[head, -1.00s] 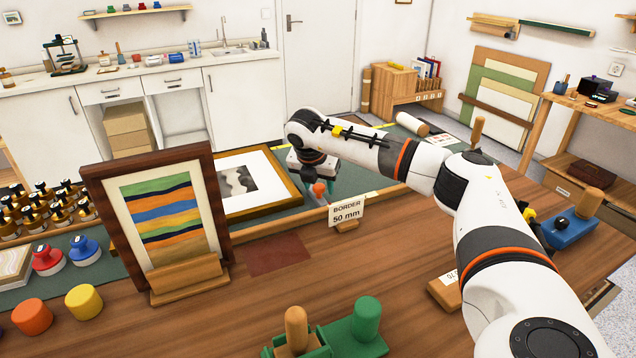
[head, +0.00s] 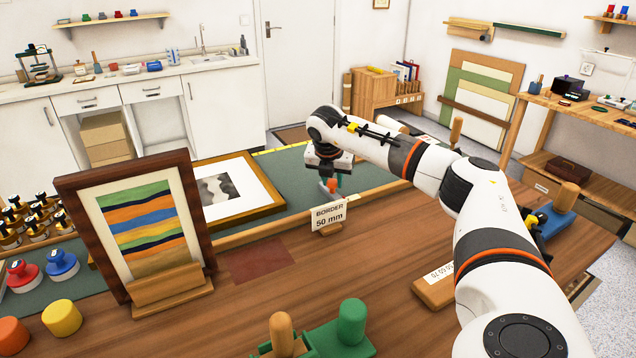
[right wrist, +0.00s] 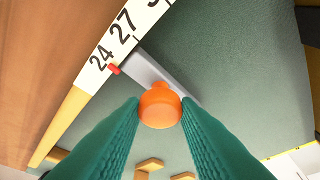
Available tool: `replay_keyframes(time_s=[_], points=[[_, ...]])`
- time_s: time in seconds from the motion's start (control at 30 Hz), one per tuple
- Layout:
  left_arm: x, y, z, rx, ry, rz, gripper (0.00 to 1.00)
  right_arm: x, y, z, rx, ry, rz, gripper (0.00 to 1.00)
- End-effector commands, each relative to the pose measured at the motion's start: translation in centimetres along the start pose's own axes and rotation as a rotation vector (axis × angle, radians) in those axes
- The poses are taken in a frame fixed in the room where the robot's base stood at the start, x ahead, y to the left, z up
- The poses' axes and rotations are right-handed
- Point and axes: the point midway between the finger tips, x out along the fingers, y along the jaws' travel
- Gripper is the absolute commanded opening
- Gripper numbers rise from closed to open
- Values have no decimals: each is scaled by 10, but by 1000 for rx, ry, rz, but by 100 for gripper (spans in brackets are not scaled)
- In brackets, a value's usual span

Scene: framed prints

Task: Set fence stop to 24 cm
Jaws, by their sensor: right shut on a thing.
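The fence stop is a grey bar (right wrist: 150,72) with an orange knob (right wrist: 160,106) and a small red pointer (right wrist: 114,69). In the right wrist view the red pointer lies at the edge of the white scale (right wrist: 112,42), beside the 24 mark. The 27 is further up the scale. My right gripper (head: 329,178) is shut on the orange knob, with a green finger on each side of it. In the head view the stop is small and partly hidden under the gripper, on the green mat (head: 290,190). My left gripper is not in view.
A "BORDER 50 mm" card (head: 328,217) stands just in front of the stop. A framed print (head: 228,194) lies on the mat to the left. A striped framed print (head: 135,225) stands at the front left. Green blocks (head: 335,340) are at the front.

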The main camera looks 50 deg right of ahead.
Motion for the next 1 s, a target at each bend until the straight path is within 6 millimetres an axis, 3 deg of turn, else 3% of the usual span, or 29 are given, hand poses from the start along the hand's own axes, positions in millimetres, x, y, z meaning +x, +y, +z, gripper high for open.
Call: replay_keyframes(time_s=[0.27, 0.3, 0.4, 0.77, 1.0], points=[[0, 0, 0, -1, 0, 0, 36, 0, 4, -5, 6, 9, 6, 0], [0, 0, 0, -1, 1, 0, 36, 0, 4, -5, 6, 10, 6, 33], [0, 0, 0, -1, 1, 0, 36, 0, 4, -4, 5, 9, 6, 50], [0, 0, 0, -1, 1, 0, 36, -5, 2, -3, 2, 5, 4, 50], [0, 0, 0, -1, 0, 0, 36, -47, 2, -3, 2, 7, 0, 50]])
